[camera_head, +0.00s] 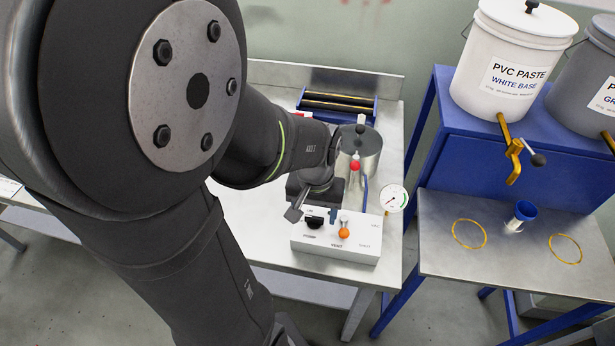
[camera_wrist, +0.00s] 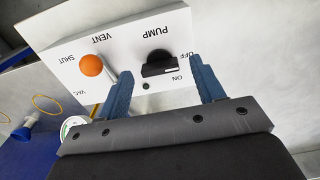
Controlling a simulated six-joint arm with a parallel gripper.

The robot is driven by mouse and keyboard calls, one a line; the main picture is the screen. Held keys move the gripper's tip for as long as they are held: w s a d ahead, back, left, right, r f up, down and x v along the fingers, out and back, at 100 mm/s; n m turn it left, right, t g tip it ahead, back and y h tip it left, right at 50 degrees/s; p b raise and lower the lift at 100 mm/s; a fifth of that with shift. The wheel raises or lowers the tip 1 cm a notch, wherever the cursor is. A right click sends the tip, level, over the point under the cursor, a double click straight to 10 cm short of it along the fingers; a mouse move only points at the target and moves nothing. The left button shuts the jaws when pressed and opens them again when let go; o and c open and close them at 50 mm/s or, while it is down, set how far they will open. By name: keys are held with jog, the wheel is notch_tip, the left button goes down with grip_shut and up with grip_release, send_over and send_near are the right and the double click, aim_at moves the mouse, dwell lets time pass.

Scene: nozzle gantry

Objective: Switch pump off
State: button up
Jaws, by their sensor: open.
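The white control box (camera_head: 335,246) stands on the metal table in the head view. It also fills the upper part of the wrist view (camera_wrist: 115,45). Its black PUMP knob (camera_wrist: 158,60) has a flat grip bar lying across the picture, with a pale mark at its right end near the OFF and ON labels. I cannot tell for sure which label it points to. My gripper (camera_wrist: 158,74) is open, one blue finger on each side of the knob, with gaps showing. In the head view, my gripper (camera_head: 313,214) is over the box's left end, near the knob (camera_head: 315,223).
An orange VENT knob (camera_wrist: 91,65) sits beside the pump knob, close to one finger. Behind the box stand a metal pot (camera_head: 365,145) and a red-ball lever (camera_head: 355,166). A gauge (camera_head: 394,198) is at right. A blue stand (camera_head: 435,130) holds paste buckets.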

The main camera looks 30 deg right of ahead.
aim_at(315, 217)
notch_tip(315, 217, up, 17)
dwell(0.4)
jog(key=shift+f, duration=0.2)
notch_tip(315, 217, down, 17)
jog(key=shift+f, duration=0.15)
dwell(0.5)
